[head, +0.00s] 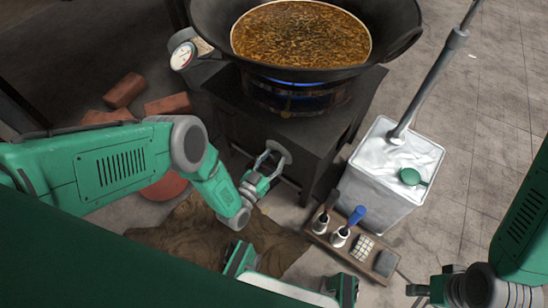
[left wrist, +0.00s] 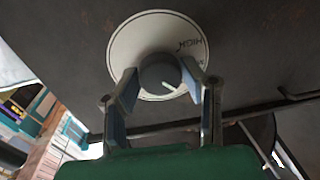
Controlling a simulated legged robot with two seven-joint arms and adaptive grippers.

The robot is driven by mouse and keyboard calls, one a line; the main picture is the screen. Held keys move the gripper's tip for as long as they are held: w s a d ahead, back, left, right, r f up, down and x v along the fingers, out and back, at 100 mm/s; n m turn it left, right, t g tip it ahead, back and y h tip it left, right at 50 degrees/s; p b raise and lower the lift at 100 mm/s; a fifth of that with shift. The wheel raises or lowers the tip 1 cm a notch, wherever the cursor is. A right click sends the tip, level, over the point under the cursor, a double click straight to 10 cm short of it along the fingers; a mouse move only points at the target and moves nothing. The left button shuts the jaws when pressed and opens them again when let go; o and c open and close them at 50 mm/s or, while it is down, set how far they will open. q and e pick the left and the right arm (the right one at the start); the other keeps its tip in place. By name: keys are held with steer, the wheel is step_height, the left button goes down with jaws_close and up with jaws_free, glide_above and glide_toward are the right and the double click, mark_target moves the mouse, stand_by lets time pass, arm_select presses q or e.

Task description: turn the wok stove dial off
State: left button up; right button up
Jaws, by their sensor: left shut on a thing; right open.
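The wok stove (head: 290,135) is a dark box with a wok (head: 385,35) of brown liquid on top. A blue flame (head: 292,82) shows under the wok. In the left wrist view, the dial is a dark round knob (left wrist: 158,72) on a white plate (left wrist: 130,45). HIGH is printed upside down at the plate's right. The knob's white line points to the lower right. My left gripper (head: 268,162) is at the stove's front; its fingers (left wrist: 160,80) are shut on the knob from both sides. My right gripper (head: 420,292) is open at the lower right, away from the stove.
Red bricks (head: 124,90) lie at left.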

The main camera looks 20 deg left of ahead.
arm_select(q)
steer(key=m, duration=0.4)
steer(key=shift+d+m+h, duration=0.15)
steer(key=shift+m+h, duration=0.15)
steer(key=shift+m, duration=1.8)
steer(key=shift+w+m, duration=0.1)
steer(key=shift+m, duration=0.2)
steer(key=o, duration=1.1)
steer(key=shift+o, duration=0.2)
steer(key=shift+f, duration=0.1)
